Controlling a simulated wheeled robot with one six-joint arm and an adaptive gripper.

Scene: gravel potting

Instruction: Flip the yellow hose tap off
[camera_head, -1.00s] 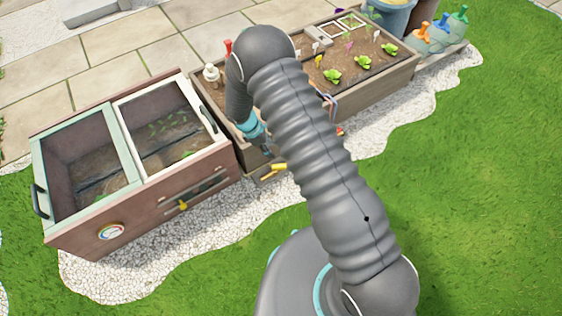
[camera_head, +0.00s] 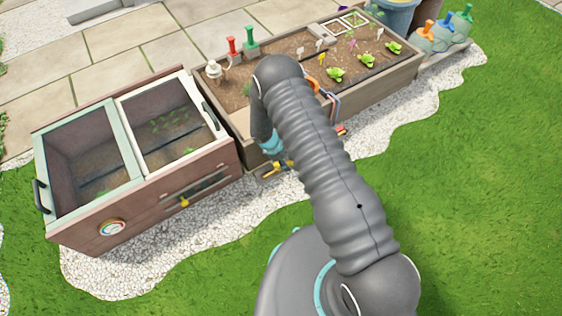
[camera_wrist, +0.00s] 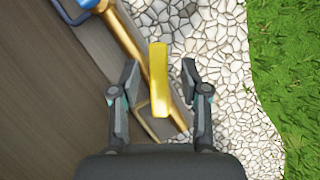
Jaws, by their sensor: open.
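The yellow hose tap lever (camera_wrist: 159,80) shows in the wrist view as a long flat yellow bar above a brass pipe (camera_wrist: 128,42). My gripper (camera_wrist: 160,78) is open, with one finger on each side of the lever and a visible gap to each. I cannot tell whether the fingers are level with it in depth. In the head view the yellow lever (camera_head: 272,170) is small, beside the front of the planter, and my arm partly covers this area. The gripper itself is mostly hidden there behind the arm.
A wooden planter (camera_head: 372,95) with seedlings stands behind the tap. A cold frame (camera_head: 150,200) with a yellow knob (camera_head: 185,202) and a round dial (camera_head: 112,227) stands to the left. White gravel (camera_wrist: 215,45) and grass (camera_wrist: 285,60) lie to the right in the wrist view.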

